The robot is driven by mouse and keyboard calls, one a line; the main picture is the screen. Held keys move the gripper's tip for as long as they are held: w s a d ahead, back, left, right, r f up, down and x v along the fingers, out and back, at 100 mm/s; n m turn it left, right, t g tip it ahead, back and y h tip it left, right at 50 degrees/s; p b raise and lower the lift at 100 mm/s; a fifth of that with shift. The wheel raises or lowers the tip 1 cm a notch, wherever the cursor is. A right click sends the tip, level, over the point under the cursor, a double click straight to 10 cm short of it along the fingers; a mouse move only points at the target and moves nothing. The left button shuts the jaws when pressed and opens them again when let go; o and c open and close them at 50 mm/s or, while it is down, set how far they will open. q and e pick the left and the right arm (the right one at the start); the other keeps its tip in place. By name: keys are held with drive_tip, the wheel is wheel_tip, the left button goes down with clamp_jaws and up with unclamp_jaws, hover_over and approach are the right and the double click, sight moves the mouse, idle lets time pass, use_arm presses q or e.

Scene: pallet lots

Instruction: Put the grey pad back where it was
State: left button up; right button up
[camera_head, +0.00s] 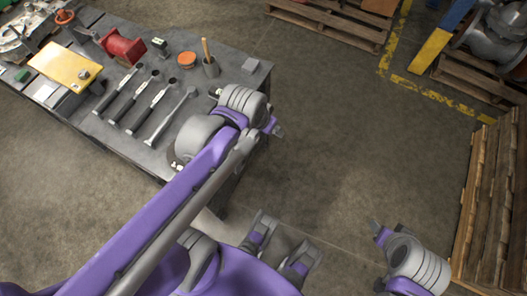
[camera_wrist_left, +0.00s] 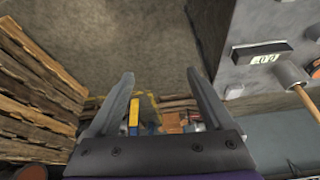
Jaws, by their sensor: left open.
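A small grey block, which looks like the grey pad (camera_head: 250,65), lies on the workbench near its far right corner. A small grey piece (camera_wrist_left: 234,91) at the bench edge in the left wrist view seems to be the same one. My left gripper (camera_wrist_left: 160,75) is open and empty, with bare floor between its fingers. In the head view its arm reaches across the bench's right edge, and the fingers are mostly hidden behind the wrist. My right arm's end (camera_head: 415,265) is at the lower right, over the floor; its jaws are not clear.
A dark device with a display (camera_wrist_left: 262,52) is near the cup. Stacked pallets (camera_head: 490,200) stand right; floor between is clear.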

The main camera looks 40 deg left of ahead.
use_arm(q)
drive_tip(key=s+d+f, duration=0.3)
drive_tip(key=s, duration=0.3)
drive_tip(key=shift+s, duration=0.15)
drive_tip(key=shift+d, duration=0.1)
wheel_tip(320, 180, up, 11)
drive_tip(key=w+p, duration=0.1)
drive_tip(key=p, duration=0.9)
drive_tip(key=shift+w+r+t, duration=0.15)
drive_tip(key=shift+w+t, duration=0.15)
drive_tip(key=shift+t, duration=0.1)
